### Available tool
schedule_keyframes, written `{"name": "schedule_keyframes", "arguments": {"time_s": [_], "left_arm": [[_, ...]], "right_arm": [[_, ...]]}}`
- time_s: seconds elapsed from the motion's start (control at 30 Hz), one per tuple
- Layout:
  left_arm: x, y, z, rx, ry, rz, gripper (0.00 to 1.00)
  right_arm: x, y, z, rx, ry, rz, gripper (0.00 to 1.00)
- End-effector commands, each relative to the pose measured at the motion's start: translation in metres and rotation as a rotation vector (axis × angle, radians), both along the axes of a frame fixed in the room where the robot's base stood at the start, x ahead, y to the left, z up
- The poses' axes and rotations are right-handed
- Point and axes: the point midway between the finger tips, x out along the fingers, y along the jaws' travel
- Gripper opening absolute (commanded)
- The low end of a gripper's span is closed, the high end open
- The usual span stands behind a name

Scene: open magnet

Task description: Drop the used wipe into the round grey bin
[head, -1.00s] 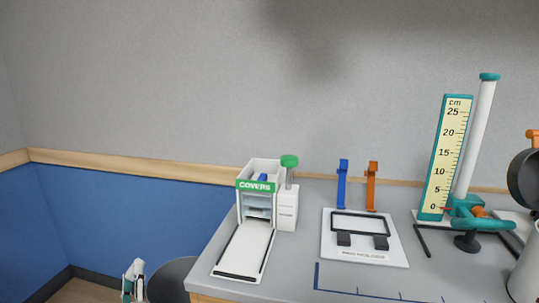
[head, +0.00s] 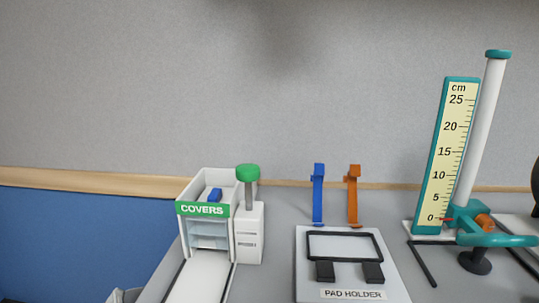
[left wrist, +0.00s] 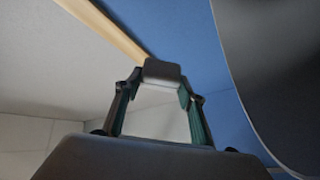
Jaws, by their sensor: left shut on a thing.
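My left gripper (left wrist: 160,88) shows in the left wrist view, its two fingers with dark green pads closed on a small grey, block-like thing with a pale lower edge, which I take to be the used wipe (left wrist: 162,70). Whether it is folded cloth I cannot tell. A large dark grey curved surface (left wrist: 285,65) fills the right of that view, apart from the held thing; it may be the round grey bin. In the head view the bin does not clearly show. Only a small pale piece, perhaps my left arm, shows at the bottom left edge. My right gripper is out of view.
In the head view a grey table carries a COVERS dispenser (head: 203,209) with a green-topped post (head: 248,173), a pad holder (head: 345,262), a blue clip (head: 319,195), an orange clip (head: 353,195) and a cm scale (head: 455,150). The blue lower wall (head: 70,240) is left.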

Motion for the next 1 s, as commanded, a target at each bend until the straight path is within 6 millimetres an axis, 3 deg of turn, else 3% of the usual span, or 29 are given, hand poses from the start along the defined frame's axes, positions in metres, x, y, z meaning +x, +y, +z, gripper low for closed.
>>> {"name": "schedule_keyframes", "arguments": {"time_s": [0.03,0.1,0.53,0.57,0.6,1.0], "left_arm": [[-0.0019,0.0000,-0.0128,0.000,0.008,0.000,0.22],[-0.0012,0.0001,-0.0154,0.000,0.006,0.001,0.22],[0.0007,0.0002,-0.0139,0.000,-0.004,0.001,0.22],[0.0007,0.0002,-0.0140,0.001,-0.004,0.001,0.47],[0.0006,0.0002,-0.0140,0.001,-0.004,0.001,0.57],[0.0008,0.0002,-0.0124,0.000,-0.005,0.000,0.59]], "right_arm": [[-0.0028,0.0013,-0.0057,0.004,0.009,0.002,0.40],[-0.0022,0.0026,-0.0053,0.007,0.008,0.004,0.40],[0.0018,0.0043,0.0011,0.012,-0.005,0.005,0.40],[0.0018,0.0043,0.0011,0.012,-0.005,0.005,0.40],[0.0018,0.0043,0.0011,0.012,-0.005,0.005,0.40],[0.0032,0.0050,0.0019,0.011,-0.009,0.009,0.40]]}}
